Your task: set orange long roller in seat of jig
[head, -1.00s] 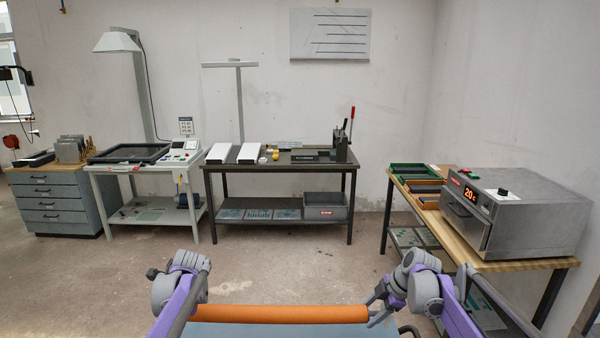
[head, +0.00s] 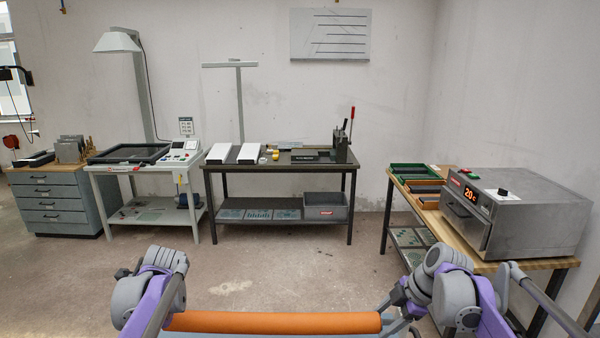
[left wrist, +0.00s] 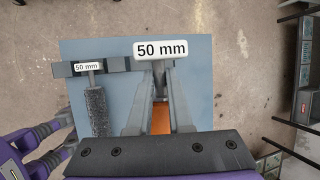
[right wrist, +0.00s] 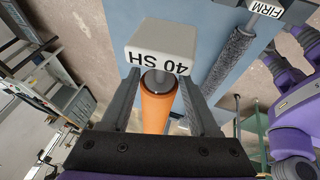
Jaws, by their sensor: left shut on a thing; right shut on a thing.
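The long orange roller (head: 275,322) lies level across the bottom of the head view, above a blue surface (left wrist: 100,55). My left gripper (left wrist: 158,95) is shut at its left end, by a white block marked "50 mm". My right gripper (right wrist: 158,85) is shut at its other end, by a pale block marked "40 SH". The roller's orange body also shows between the fingers in both wrist views. In the head view my left fingertips are hidden. A dark device with a red lever (head: 342,148) stands on the dark bench; I cannot tell whether it is the jig.
A grey textured roller (left wrist: 98,110) with tags "50 mm" and "FIRM" lies at the blue surface. The dark bench (head: 285,166) stands against the back wall. A wooden table at right carries a grey oven (head: 520,210) and trays. Open floor lies between.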

